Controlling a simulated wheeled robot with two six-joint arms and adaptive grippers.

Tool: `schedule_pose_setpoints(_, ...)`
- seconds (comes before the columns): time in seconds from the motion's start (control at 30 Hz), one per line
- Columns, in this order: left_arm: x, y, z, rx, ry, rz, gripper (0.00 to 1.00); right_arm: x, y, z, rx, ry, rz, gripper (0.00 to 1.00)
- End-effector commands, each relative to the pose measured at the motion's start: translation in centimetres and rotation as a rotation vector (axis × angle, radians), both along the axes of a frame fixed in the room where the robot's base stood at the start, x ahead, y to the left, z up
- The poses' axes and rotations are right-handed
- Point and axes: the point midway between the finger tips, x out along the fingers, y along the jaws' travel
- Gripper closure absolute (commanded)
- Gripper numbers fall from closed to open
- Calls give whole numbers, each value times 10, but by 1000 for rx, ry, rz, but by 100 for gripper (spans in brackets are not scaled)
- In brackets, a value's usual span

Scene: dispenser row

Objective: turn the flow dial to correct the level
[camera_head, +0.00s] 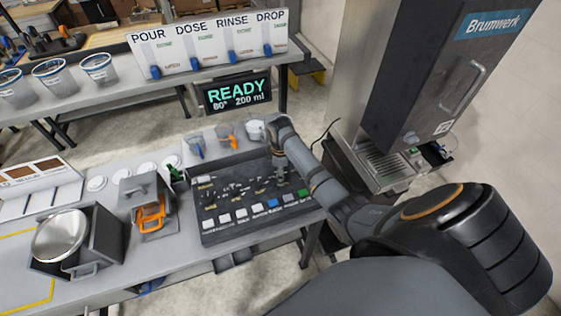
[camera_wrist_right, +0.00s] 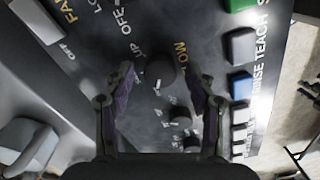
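The dark control panel (camera_head: 215,215) lies on the bench with small knobs and a row of coloured and white buttons along its front. My right gripper (camera_head: 281,180) is over the panel's right part. In the right wrist view a round dark dial (camera_wrist_right: 160,74) with a white mark sits beside a partly hidden label ending in "OW". The fingers of my right gripper (camera_wrist_right: 158,82) stand apart, one on each side of this dial; I cannot tell whether they touch it. A display (camera_head: 237,92) reads READY, 80°, 200 ml. My left gripper is not in view.
A Brumwerk machine (camera_head: 435,80) with a drip grate stands at the right. A board (camera_head: 210,45) reads POUR DOSE RINSE DROP. Cups (camera_head: 100,68) stand on the back bench.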

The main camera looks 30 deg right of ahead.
Motion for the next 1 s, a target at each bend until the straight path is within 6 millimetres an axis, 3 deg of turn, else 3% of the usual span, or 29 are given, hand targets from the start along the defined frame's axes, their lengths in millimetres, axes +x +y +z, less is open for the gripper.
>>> schedule_pose_setpoints(0.27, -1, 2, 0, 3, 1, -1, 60, 0, 0, 4, -1, -1, 0, 44)
schedule_pose_setpoints(0.37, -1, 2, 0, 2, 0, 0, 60, 1, -1, 18, -1, -3, 0, 44)
schedule_pose_setpoints(0.7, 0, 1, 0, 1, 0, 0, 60, 1, 0, 97, -1, -3, 1, 44)
schedule_pose_setpoints(0.83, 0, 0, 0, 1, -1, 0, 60, 1, 0, 114, 0, -3, 0, 44)
schedule_pose_setpoints(1.0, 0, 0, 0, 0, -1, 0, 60, 0, 0, 120, 0, 0, -1, 44)
